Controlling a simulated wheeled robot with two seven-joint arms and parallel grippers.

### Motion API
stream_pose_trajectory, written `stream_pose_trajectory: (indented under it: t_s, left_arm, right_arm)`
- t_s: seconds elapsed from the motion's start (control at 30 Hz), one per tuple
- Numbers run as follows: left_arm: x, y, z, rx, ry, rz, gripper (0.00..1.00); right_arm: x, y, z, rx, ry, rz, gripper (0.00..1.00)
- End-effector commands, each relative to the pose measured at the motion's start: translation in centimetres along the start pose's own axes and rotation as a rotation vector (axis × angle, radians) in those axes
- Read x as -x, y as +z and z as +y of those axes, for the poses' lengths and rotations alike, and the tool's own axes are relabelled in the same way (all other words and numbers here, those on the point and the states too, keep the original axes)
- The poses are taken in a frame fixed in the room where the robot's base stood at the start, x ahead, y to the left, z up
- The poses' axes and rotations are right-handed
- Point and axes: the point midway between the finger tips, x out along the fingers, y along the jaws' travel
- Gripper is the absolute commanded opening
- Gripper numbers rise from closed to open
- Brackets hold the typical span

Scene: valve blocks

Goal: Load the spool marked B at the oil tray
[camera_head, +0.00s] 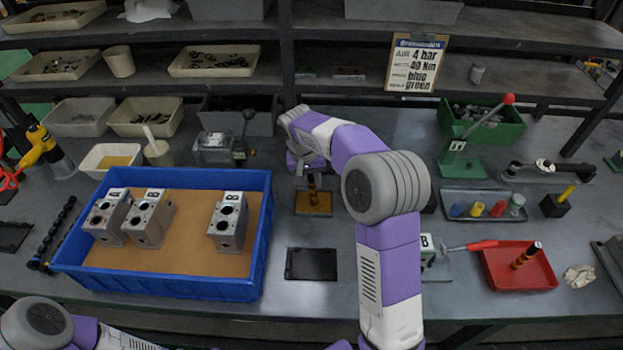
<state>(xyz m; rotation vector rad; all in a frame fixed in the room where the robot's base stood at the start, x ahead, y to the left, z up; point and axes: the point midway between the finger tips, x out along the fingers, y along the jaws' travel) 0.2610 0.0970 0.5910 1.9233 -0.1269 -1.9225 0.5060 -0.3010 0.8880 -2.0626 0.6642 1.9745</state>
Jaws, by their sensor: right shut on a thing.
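My right gripper (311,177) is shut on a dark and brass-coloured spool (312,190). It holds the spool upright over a small amber-bottomed tray (324,208), which looks like the oil tray. I cannot tell if the spool's lower end touches it, and no mark on the spool is readable. A plate marked B (426,242) is partly hidden behind my right arm. My left gripper is out of view; only part of its arm shows at bottom left.
A blue crate (160,285) holds metal valve blocks, one marked A (107,220), one marked B (149,222), and another (228,226). A green lever press (463,155) and a tray of coloured caps (484,205) stand right.

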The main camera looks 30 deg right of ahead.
Motion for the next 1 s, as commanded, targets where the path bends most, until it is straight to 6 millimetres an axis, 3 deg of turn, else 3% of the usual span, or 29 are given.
stream_pose_trajectory:
  t_s: [0.47, 1.0]
  left_arm:
    - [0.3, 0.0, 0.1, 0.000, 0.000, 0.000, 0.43]
    - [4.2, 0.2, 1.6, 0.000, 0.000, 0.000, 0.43]
  right_arm:
    - [0.1, 0.1, 0.0, 0.001, 0.001, -0.005, 0.00]
    - [4.6, -0.3, 0.7, 0.000, 0.000, -0.001, 0.00]
